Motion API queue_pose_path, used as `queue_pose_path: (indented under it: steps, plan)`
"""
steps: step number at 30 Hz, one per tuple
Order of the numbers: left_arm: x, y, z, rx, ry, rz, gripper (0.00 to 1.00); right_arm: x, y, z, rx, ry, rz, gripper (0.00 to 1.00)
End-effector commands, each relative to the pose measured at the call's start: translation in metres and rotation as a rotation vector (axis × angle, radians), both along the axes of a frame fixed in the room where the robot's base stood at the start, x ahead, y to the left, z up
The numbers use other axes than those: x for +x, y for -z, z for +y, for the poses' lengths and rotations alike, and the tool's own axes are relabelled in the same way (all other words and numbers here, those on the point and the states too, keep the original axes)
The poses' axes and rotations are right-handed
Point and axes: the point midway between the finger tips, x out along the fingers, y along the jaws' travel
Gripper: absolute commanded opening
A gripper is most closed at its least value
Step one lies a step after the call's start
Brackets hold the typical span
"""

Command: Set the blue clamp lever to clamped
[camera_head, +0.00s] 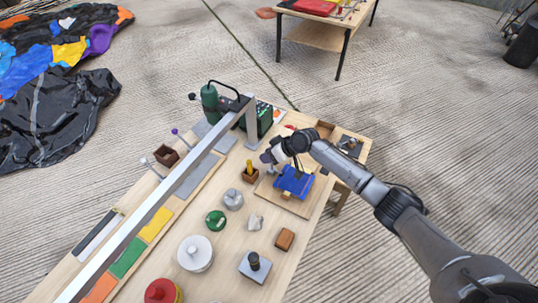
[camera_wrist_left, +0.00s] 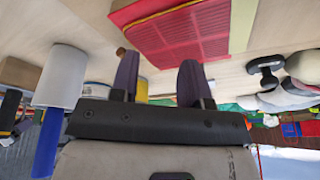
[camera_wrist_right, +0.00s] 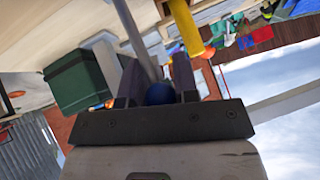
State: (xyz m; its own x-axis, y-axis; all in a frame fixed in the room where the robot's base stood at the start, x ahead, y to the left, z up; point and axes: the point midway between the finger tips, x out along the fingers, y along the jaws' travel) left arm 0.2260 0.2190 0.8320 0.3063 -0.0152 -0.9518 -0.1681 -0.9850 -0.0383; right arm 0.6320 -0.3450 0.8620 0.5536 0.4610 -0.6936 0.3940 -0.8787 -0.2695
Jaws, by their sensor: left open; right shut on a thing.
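The blue clamp lever is a metal rod (camera_wrist_right: 138,42) with a round blue knob (camera_wrist_right: 160,94) in the right wrist view. My right gripper (camera_wrist_right: 158,75) is shut around its knob end. In the head view, my right gripper (camera_head: 267,156) is at the far right part of the workbench, beside a blue block-like fixture (camera_head: 295,180) on a wooden board; the lever is largely hidden there. Whether the lever stands clamped cannot be told. My left gripper (camera_wrist_left: 160,78) is open and empty in the left wrist view, and is out of the head view.
A yellow post (camera_head: 249,167) in a brown box stands close to the right gripper. A long metal rail (camera_head: 150,215) crosses the workbench. A green machine (camera_head: 210,103) is at the back. Several weights and small parts, including a white cylinder (camera_head: 195,253), occupy the near bench.

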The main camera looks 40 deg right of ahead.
Motion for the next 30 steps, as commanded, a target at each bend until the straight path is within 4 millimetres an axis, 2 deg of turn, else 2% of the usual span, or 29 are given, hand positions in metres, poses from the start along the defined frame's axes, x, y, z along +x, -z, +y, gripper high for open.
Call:
queue_pose_path:
  steps: [5, 6, 8, 19, 30]
  plan:
    - [0.000, 0.000, 0.001, 0.003, 0.001, 0.001, 0.43, 0.001, -0.002, 0.001, 0.007, 0.001, -0.002, 0.00]
    - [0.000, 0.000, 0.001, 0.003, 0.001, 0.001, 0.43, 0.001, -0.002, 0.001, 0.007, 0.001, -0.002, 0.32]
    - [0.000, 0.000, 0.001, 0.003, 0.001, 0.001, 0.43, 0.001, -0.002, 0.001, 0.006, 0.000, -0.002, 0.38]
    - [0.000, -0.003, -0.002, -0.008, -0.006, 0.000, 0.43, -0.004, -0.007, -0.004, 0.002, 0.000, 0.000, 0.38]
    - [0.000, -0.016, -0.003, -0.011, -0.007, 0.001, 0.43, -0.042, -0.054, -0.035, 0.000, 0.000, 0.000, 0.38]
